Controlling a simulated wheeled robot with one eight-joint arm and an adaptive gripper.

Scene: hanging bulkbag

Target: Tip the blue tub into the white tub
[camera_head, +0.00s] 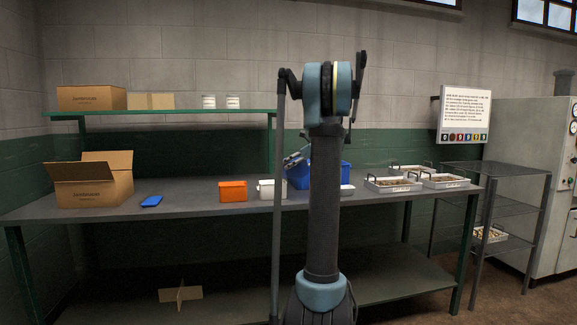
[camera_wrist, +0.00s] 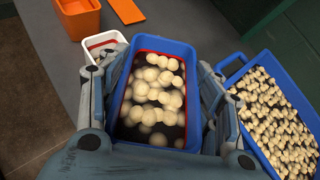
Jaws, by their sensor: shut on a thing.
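The blue tub (camera_wrist: 178,52) fills the middle of the wrist view, between the two fingers of my gripper (camera_wrist: 160,105). My gripper is shut on it. It holds many pale round pieces, and a red line runs around its inner wall. The white tub (camera_wrist: 91,43) is just beyond and to the left, partly hidden by a finger; something pale shows inside. In the head view the white tub (camera_head: 265,190) stands on the bench, just left of my arm. My gripper (camera_head: 296,160) shows small there, above and right of it. I cannot make out the held tub there.
A larger blue crate (camera_wrist: 238,73) of pale pieces lies right of the held tub. An orange tub (camera_head: 233,191) stands left of the white tub. White trays (camera_head: 393,185) sit at the right; a cardboard box (camera_head: 92,188) and small blue item (camera_head: 151,201) are left.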

